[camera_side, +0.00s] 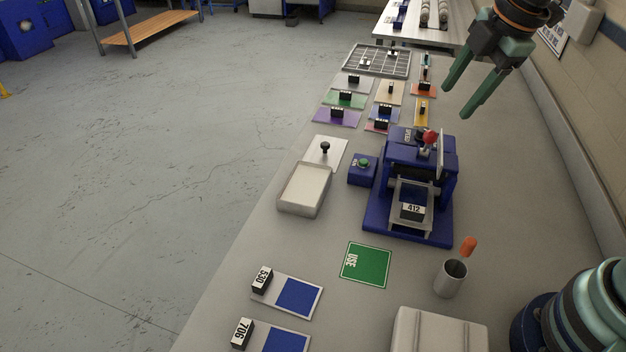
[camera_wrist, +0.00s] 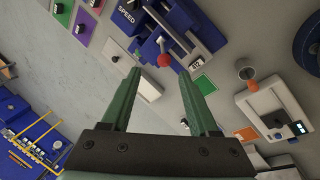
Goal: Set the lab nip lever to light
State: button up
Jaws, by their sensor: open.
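The lab nip is a blue machine (camera_side: 410,172) on the grey bench, with a tray marked 412 at its front. A lever with a red ball knob (camera_side: 430,137) stands on its top. In the wrist view the red knob (camera_wrist: 164,60) appears between my fingertips, farther off. My gripper (camera_side: 456,102) is open and empty, in the air above and apart from the knob. Its green fingers also show in the wrist view (camera_wrist: 160,73). Light or heavy markings at the lever cannot be read.
A green-button box (camera_side: 362,165) and a white tray (camera_side: 304,190) stand left of the machine. A green USE card (camera_side: 365,265) lies in front. A metal cup (camera_side: 451,278) with an orange-handled tool stands front right. Several coloured sample cards lie behind.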

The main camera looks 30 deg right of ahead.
aim_at(427, 144)
jog(key=s+m, duration=0.2)
jog(key=m, duration=0.3)
jog(key=s+m+t, duration=0.1)
jog(key=m, duration=0.4)
jog(key=s+f+m, duration=0.1)
jog(key=s+m, duration=0.1)
jog(key=m, duration=0.3)
jog(key=shift+s+d+t, duration=0.25)
jog(key=shift+s+t, duration=0.1)
jog(key=shift+t, duration=0.05)
jog(key=shift+m, duration=0.5)
jog(key=c, duration=0.4)
jog(key=shift+a, duration=0.1)
jog(key=c, duration=0.5)
jog(key=shift+w+a+r+n, duration=0.1)
jog(key=shift+w+a+n, duration=0.15)
jog(key=shift+n, duration=0.65)
grip_shut()
jog(key=w+a+n+g, duration=0.3)
jog(key=w+a+n, duration=0.25)
jog(key=n, duration=1.05)
notch_tip(427, 144, down, 8)
jog(key=w+d, duration=0.2)
